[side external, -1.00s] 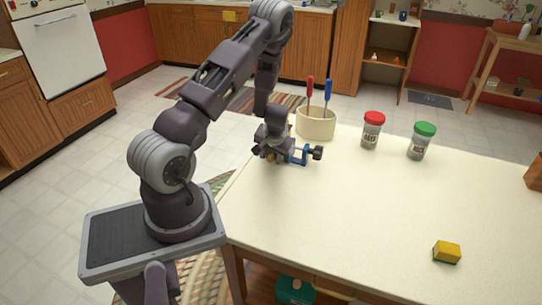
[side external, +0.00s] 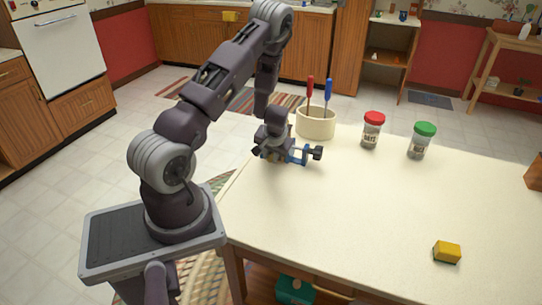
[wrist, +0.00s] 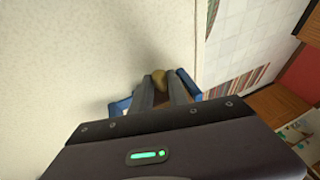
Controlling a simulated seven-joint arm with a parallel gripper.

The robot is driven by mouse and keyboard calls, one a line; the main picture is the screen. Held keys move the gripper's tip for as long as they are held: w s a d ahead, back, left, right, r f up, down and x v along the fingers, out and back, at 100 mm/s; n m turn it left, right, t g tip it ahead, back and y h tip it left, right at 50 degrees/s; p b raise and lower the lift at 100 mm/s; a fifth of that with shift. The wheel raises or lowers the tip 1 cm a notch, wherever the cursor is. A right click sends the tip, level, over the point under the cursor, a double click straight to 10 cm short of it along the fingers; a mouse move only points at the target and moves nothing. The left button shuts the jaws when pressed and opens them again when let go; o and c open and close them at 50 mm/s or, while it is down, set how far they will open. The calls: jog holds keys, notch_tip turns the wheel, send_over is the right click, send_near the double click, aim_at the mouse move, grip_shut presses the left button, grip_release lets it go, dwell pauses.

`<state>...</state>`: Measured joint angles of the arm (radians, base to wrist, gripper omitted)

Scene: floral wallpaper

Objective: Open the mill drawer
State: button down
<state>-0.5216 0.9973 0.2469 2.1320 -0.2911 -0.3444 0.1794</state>
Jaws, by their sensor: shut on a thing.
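The mill (side external: 299,157) is mostly hidden by my gripper at the table's far left edge in the side external view. Only small blue parts of it show there. In the wrist view, blue parts of the mill (wrist: 119,107) stick out on both sides of my fingers. My gripper (wrist: 168,82) is shut, with a rounded tan-brown piece (wrist: 186,77) at its fingertips; this looks like part of the mill. My gripper also shows low over the table in the side external view (side external: 287,155). The mill drawer itself cannot be made out, nor whether it is open.
A cream crock (side external: 316,124) with red- and blue-handled tools stands just behind the mill. A red-lidded jar (side external: 372,132) and a green-lidded jar (side external: 421,142) stand to the right. A yellow block (side external: 447,251) lies near the front right. The table's middle is clear.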

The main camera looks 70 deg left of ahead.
dwell(0.9)
jog(key=s+d, duration=0.3)
jog(key=shift+s+d, duration=0.25)
jog(key=c, duration=1.3)
grip_release()
jog(key=shift+o, duration=0.2)
jog(key=v, duration=0.7)
